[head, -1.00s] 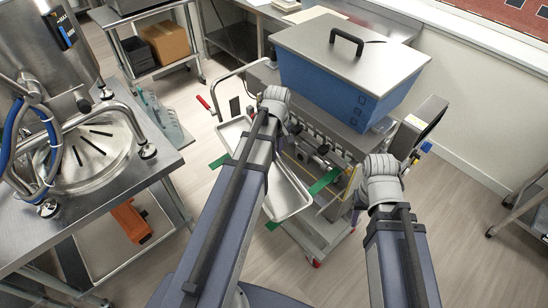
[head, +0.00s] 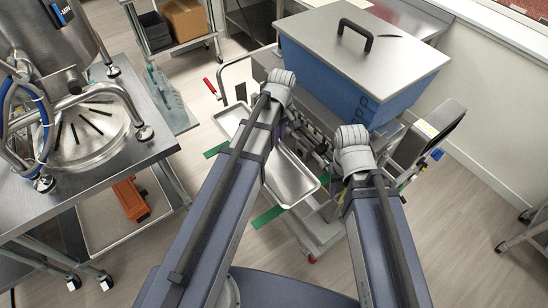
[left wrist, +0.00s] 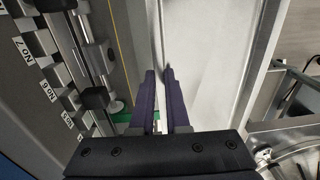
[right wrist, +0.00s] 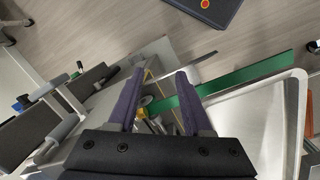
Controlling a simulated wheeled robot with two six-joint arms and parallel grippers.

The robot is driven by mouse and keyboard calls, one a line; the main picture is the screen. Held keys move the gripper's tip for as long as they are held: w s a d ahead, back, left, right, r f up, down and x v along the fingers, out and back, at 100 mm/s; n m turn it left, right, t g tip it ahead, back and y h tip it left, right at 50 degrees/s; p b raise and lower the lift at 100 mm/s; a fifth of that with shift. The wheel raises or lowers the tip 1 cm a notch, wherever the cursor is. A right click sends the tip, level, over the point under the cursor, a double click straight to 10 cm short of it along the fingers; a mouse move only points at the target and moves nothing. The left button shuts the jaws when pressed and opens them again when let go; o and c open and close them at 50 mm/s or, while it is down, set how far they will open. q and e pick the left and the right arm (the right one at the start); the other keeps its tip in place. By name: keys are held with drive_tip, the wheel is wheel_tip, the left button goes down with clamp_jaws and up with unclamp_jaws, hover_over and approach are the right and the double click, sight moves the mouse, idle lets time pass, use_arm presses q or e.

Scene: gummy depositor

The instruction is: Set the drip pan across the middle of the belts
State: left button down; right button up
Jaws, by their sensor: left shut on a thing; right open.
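The drip pan (head: 290,178) is a shallow, pale metal tray. It lies lengthwise along the front of the depositor, above the green belts (head: 268,217), whose ends stick out on its near side. I cannot tell whether it touches them. My left gripper (left wrist: 160,78) is shut on the pan's long rim on the depositor side; the pan (left wrist: 205,55) fills the middle of the left wrist view. My right gripper (right wrist: 158,92) is open and empty, beside the pan's end (right wrist: 265,125) and a green belt (right wrist: 245,75). Both gripper tips are mostly hidden in the head view.
The depositor's blue hopper (head: 350,80) with a metal lid stands behind my grippers. A row of numbered nozzle parts (left wrist: 60,75) runs close beside my left gripper. A steel table (head: 100,170) with a kettle stands at left.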

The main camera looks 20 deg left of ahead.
use_arm(q)
drive_tip(key=shift+f+b, duration=4.45)
drive_tip(key=shift+f, duration=0.35)
drive_tip(key=shift+r, duration=0.15)
drive_tip(key=c, duration=0.9)
unclamp_jaws()
